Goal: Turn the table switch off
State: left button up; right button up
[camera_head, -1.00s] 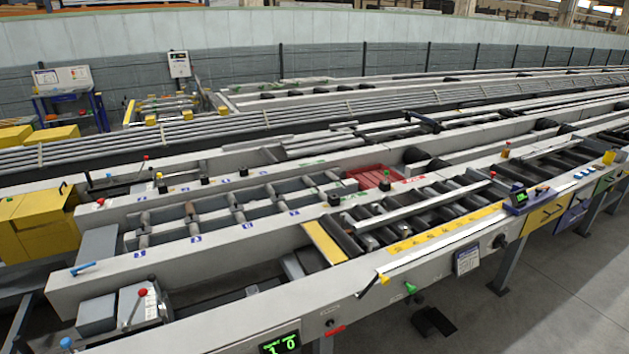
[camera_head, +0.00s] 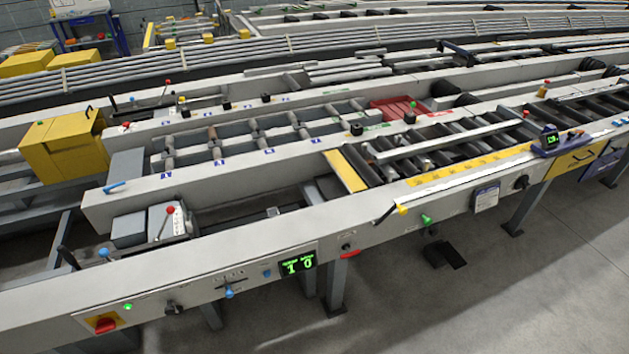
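A red rotary switch (camera_head: 105,324) on a yellow plate sits on the front face of the long grey table (camera_head: 215,250), at the lower left. A small green lamp (camera_head: 127,307) glows beside it. A black knob (camera_head: 173,308) is further right. Neither of my grippers is in view.
A lit green display (camera_head: 298,263) shows "1 0". A black pedal (camera_head: 444,255) is on the floor. The grey floor (camera_head: 450,310) in front is mostly clear.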

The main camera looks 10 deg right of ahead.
aim_at(104, 325)
jog(key=u, duration=1.6)
